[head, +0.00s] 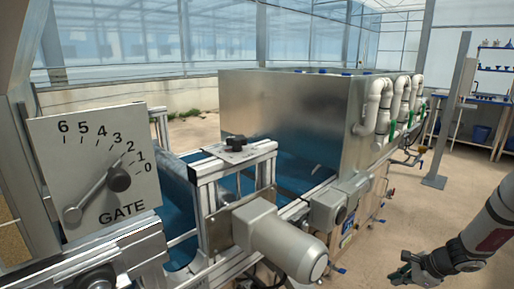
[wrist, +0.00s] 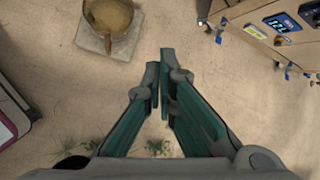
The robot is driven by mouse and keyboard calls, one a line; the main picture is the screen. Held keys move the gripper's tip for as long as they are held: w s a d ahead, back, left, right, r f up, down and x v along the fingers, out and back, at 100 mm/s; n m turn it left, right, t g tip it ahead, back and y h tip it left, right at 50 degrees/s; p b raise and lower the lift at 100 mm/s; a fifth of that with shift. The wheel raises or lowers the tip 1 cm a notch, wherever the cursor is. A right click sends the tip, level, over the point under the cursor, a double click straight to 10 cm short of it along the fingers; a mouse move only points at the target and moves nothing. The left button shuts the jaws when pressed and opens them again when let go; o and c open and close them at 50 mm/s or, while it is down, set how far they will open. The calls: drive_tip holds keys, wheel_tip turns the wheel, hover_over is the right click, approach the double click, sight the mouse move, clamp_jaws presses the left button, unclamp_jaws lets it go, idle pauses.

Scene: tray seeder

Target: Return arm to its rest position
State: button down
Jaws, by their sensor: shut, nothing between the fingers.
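My gripper (head: 404,272) is at the lower right of the head view, at the end of my arm, over the bare floor and clear of the machine. In the wrist view my gripper (wrist: 161,62) points away from the camera, with its two green-padded fingers closed together at the tips. Nothing is held between them. The gate dial (head: 97,165) stands at the left of the head view, well apart from my gripper. Its lever (head: 95,196) slants from a knob at lower left up to the dark hub.
The seeder has a blue belt (head: 181,250), a grey motor (head: 282,242) and a large metal housing (head: 290,115) with white pipes. A shelved bench (head: 470,122) stands at the far right. A round container (wrist: 108,17) on a slab shows below in the wrist view.

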drive_tip(key=s+a+r+n+g, duration=0.1)
drive_tip(key=s+a+r+n, duration=0.1)
drive_tip(key=a+r+n, duration=0.8)
drive_tip(key=s+a+r+n, duration=0.25)
drive_tip(key=a+r, duration=0.85)
drive_tip(key=r, duration=0.7)
drive_tip(key=s+a+r+n+h, duration=0.1)
drive_tip(key=s+a+r+n, duration=0.25)
drive_tip(key=s, duration=0.35)
drive_tip(key=s+a+r+n+t+h, duration=0.1)
drive_tip(key=s+a+r+n, duration=0.1)
drive_tip(key=s+r+n, duration=0.3)
drive_tip(key=s+a+r+n+h, duration=0.1)
drive_tip(key=s+a+n, duration=0.2)
drive_tip(key=s, duration=0.5)
drive_tip(key=s+f+g, duration=0.4)
drive_tip(key=s, duration=0.6)
wheel_tip(320, 180, up, 15)
drive_tip(key=t+p, duration=0.2)
drive_tip(key=p, duration=1.2)
drive_tip(key=shift+w+t, duration=0.15)
drive_tip(key=shift+t, duration=0.15)
